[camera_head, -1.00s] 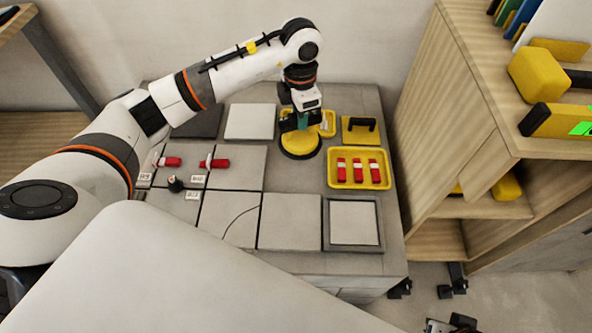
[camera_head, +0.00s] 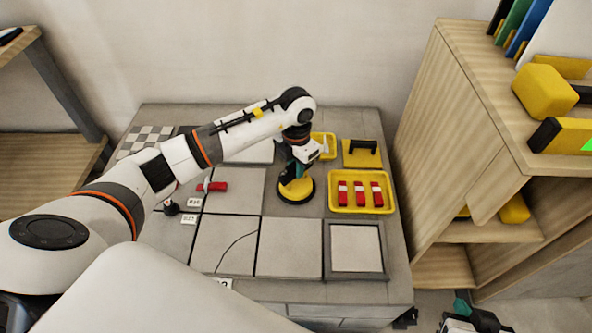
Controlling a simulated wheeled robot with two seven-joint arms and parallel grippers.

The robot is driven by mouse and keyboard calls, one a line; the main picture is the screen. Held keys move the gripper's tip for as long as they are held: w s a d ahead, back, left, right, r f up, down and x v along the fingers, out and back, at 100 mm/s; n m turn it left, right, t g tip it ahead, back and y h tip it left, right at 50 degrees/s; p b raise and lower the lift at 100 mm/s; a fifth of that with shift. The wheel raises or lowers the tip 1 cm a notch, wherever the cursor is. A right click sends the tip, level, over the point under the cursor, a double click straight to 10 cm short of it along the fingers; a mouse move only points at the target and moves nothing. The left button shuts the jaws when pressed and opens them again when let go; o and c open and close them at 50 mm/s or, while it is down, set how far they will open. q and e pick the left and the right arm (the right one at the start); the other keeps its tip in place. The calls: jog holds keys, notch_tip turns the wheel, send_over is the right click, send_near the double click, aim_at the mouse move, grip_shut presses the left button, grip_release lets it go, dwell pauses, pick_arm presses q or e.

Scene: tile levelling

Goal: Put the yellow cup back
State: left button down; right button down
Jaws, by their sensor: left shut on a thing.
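The yellow cup (camera_head: 294,189), a round yellow suction cup with a black rim, is in the middle of the grey table, left of the yellow tray. My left gripper (camera_head: 297,170) is shut on its top from above. The cup's rim is close to the table surface; I cannot tell if it touches. My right gripper (camera_head: 464,312) is at the bottom right edge, low beside the table, partly cut off; its jaw opening is unclear.
A yellow tray (camera_head: 334,208) holds several red-and-white pieces. Behind are a yellow block with a black handle (camera_head: 361,153) and another yellow tray (camera_head: 330,145). Grey tiles (camera_head: 289,247) cover the front, one in a dark frame (camera_head: 355,248). A wooden shelf (camera_head: 432,120) stands at right.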

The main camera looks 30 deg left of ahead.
pick_arm(q)
jog(key=shift+f, duration=0.6)
pick_arm(e)
jog(key=shift+w+a+r+t, duration=0.25)
jog(key=shift+w+r+t, duration=0.25)
jog(key=shift+w, duration=0.1)
pick_arm(q)
jog(key=shift+f, duration=0.15)
pick_arm(e)
jog(key=shift+w+r, duration=0.15)
pick_arm(q)
jog(key=c, duration=1.3)
grip_release()
pick_arm(e)
jog(key=shift+a, duration=0.1)
